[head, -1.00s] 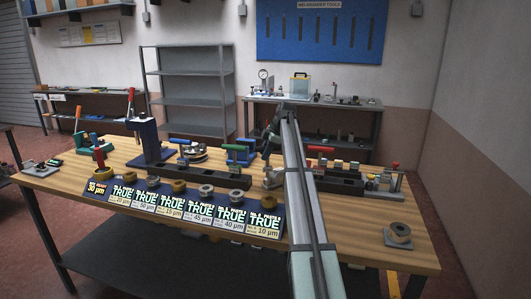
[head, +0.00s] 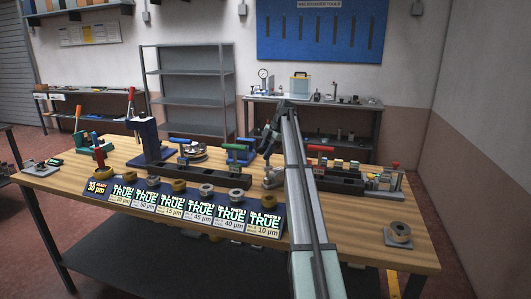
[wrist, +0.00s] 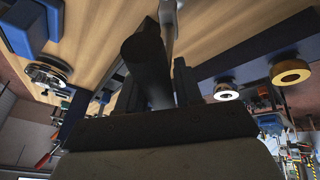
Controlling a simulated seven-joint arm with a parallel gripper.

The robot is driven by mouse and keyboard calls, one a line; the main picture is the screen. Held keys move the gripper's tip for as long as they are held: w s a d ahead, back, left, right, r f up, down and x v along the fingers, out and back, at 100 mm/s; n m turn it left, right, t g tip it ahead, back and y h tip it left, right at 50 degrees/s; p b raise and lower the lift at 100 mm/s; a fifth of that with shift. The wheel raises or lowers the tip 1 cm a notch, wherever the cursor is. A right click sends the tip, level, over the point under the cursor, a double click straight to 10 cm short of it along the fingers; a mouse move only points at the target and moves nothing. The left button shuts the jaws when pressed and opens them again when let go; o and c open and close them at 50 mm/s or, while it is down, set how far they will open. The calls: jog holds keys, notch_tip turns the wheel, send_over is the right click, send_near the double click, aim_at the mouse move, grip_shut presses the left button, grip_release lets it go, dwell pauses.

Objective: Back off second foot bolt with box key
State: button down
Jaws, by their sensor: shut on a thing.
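My gripper (wrist: 155,88) is shut on a dark, round-ended bar, which I take to be the box key (wrist: 148,52). The bar stands out between the two dark fingers in the wrist view. In the head view my gripper (head: 271,178) is low over the workbench (head: 340,222), partly hidden by my own arm, and the key cannot be made out there. I cannot pick out the foot bolts in either view. The key's far end reaches toward a grey metal part (wrist: 168,20), but I cannot tell whether they touch.
A row of TRUE cards (head: 200,210) with rings lies along the bench's front left. A blue press (head: 148,140) stands at the back left. A dark rail (head: 338,184) and a grey fixture (head: 384,186) sit right of my arm. The front right wood is mostly clear.

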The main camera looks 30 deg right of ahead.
jog(key=shift+n+g, duration=0.3)
jog(key=shift+n, duration=0.3)
jog(key=shift+s+n+g, duration=0.1)
jog(key=shift+n+g, duration=0.3)
jog(key=shift+n, duration=0.6)
jog(key=shift+m, duration=0.4)
jog(key=shift+r, duration=0.15)
jog(key=shift+r, duration=2.9)
